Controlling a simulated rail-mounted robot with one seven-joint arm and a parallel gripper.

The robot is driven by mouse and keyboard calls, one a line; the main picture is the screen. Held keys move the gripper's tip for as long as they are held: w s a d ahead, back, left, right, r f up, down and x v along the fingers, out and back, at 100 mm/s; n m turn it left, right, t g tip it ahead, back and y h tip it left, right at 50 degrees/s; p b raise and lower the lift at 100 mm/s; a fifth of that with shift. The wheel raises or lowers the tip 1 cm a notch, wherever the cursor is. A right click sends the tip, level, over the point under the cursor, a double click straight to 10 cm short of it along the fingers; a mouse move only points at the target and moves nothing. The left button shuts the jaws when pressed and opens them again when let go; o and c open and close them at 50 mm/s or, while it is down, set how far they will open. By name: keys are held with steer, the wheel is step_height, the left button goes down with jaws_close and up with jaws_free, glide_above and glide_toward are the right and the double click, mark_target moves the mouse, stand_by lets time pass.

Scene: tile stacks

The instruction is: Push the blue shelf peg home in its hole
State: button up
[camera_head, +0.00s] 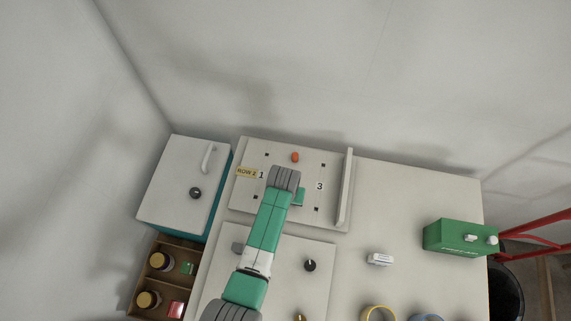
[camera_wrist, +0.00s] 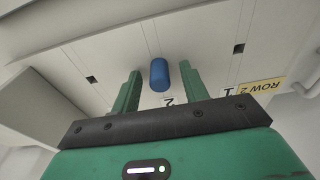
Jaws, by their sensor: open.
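The blue shelf peg (camera_wrist: 159,75) shows in the wrist view as a short rounded cylinder on the pale board, near the label 2. My gripper (camera_wrist: 161,69) is open, with one green finger on each side of the peg and a visible gap on both sides. How deep the peg sits, and its hole, cannot be told. In the head view my gripper (camera_head: 299,197) is over the middle of the holed board (camera_head: 244,197), and the arm hides the blue peg.
An orange peg (camera_head: 295,157) stands at the board's back. Empty square holes (camera_head: 323,165) and an upright side panel (camera_head: 345,190) are near. A white cabinet (camera_head: 185,180) stands left, a green box (camera_head: 460,237) right. The table between panel and green box is mostly clear.

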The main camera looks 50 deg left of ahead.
steer(key=shift+s+d+r+p, duration=0.1)
steer(key=shift+s+r+p, duration=0.05)
steer(key=shift+r+p, duration=1.45)
steer(key=shift+s+d+r+p, duration=0.1)
steer(key=shift+s+r+p, duration=0.05)
steer(key=shift+r+p, duration=1.35)
steer(key=shift+f, duration=0.15)
step_height(320, 180, up, 8)
steer(key=shift+s+d, duration=0.3)
steer(key=shift+s, duration=0.1)
steer(key=shift+f, duration=0.1)
